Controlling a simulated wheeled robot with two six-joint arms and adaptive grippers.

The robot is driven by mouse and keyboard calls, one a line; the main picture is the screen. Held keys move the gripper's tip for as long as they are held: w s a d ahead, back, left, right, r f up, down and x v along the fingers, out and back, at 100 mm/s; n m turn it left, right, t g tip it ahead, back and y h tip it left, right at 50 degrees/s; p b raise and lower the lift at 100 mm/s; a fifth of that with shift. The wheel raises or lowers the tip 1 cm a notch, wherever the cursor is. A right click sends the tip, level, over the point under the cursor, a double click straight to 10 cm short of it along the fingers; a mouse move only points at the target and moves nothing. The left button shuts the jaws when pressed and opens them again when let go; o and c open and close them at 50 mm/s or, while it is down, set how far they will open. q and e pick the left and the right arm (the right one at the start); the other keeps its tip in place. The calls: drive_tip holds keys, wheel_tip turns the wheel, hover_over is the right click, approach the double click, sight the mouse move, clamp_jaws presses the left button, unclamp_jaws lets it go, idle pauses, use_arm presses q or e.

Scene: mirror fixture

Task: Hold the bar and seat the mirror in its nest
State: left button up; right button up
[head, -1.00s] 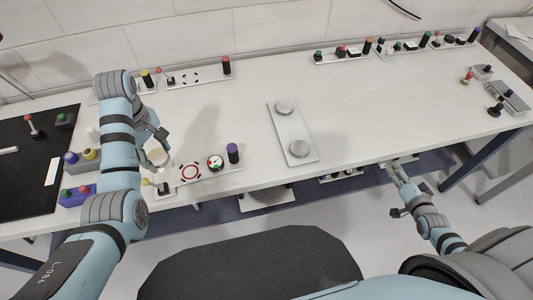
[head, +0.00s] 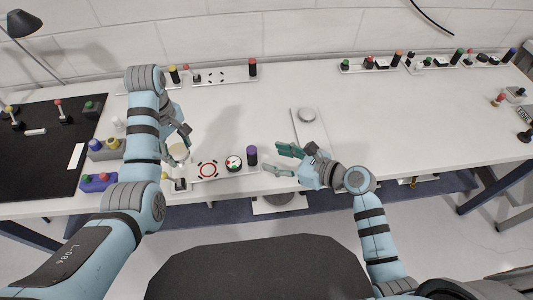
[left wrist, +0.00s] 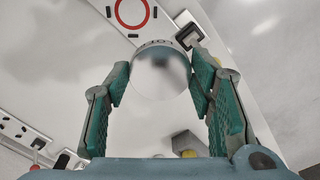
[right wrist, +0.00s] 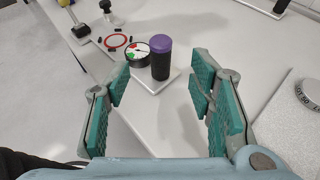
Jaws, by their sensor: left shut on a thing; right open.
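My left gripper (head: 184,142) is shut on the round mirror (left wrist: 160,72), a pale disc with lettering on its rim. The mirror (head: 179,152) is just left of the red ring nest. The nest (head: 208,170), marked with black blocks, is on a white plate (head: 225,175) near the table's front edge; the left wrist view shows part of the ring (left wrist: 133,12). A round dial (head: 234,163) and a purple-topped black post (head: 252,155) are on the plate's right. My right gripper (head: 283,160) is open and empty, right of the post (right wrist: 161,58). I cannot tell which part is the bar.
A plate (head: 297,122) with a silver disc (head: 307,115) lies beyond my right gripper. Similar fixtures line the back edge. A black mat (head: 45,165) and button boxes (head: 98,182) are at left. The table's middle and right are mostly clear.

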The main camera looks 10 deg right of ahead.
sight(256, 153)
drive_tip(key=x, duration=1)
drive_tip(key=shift+f, duration=0.1)
drive_tip(key=shift+c, duration=0.4)
clamp_jaws()
